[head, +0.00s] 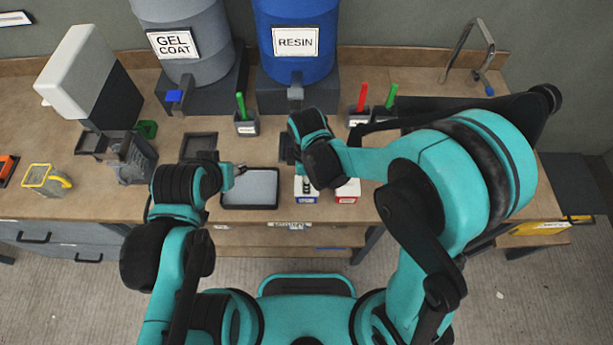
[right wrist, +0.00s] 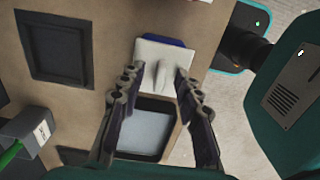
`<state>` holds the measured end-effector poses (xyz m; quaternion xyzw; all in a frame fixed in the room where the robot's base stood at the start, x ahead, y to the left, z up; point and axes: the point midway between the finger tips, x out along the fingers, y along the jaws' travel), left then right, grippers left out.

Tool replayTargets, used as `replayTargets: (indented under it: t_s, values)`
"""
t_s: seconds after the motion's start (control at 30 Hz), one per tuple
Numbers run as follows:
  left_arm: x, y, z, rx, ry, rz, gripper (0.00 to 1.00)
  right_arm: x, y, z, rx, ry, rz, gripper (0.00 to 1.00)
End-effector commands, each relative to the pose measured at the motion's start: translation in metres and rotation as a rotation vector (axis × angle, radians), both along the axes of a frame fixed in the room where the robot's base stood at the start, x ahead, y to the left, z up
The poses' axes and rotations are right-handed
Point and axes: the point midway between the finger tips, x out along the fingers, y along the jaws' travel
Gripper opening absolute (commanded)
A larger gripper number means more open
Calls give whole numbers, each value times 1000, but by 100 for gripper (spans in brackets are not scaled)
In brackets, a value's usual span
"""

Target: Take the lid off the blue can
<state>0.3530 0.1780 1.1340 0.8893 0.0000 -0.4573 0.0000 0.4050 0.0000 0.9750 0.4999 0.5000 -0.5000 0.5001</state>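The blue can (head: 306,191) stands near the front edge of the bench, its top partly hidden by my right arm in the head view. In the right wrist view its white lid (right wrist: 152,52) shows a raised tab, with a blue edge (right wrist: 168,41) behind it. My right gripper (right wrist: 160,76) is over the can, its two fingers spread apart with the tab between or just beyond the tips. I see no clear contact. My left gripper (head: 240,170) is beside the grey tray, left of the can; its finger opening is too small to tell.
A red can (head: 347,191) stands close to the right of the blue one. A dark-rimmed tray (head: 224,203) lies to the left. Pen holders (head: 246,128) and the resin drum (head: 296,70) stand behind. A yellow-framed item (head: 44,180) lies far left.

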Motion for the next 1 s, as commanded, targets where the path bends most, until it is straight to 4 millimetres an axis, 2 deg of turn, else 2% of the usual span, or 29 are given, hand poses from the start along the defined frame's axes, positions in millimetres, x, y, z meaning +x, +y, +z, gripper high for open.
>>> replayTargets:
  t_s: [0.1,0.17,0.23,0.27,0.57,1.0]
  values:
    - [0,0,0,0,0,0,40,0,0,0,0,0,0,34]
    - [0,0,0,0,0,0,40,0,0,0,0,0,0,20]
    - [0,0,0,0,0,0,40,0,0,0,0,0,0,2]
    - [0,0,0,0,0,0,40,0,0,0,0,0,0,0]
    - [0,0,1,0,0,0,40,0,0,2,0,0,0,0]
    - [0,0,11,0,0,0,40,0,0,15,0,0,0,0]
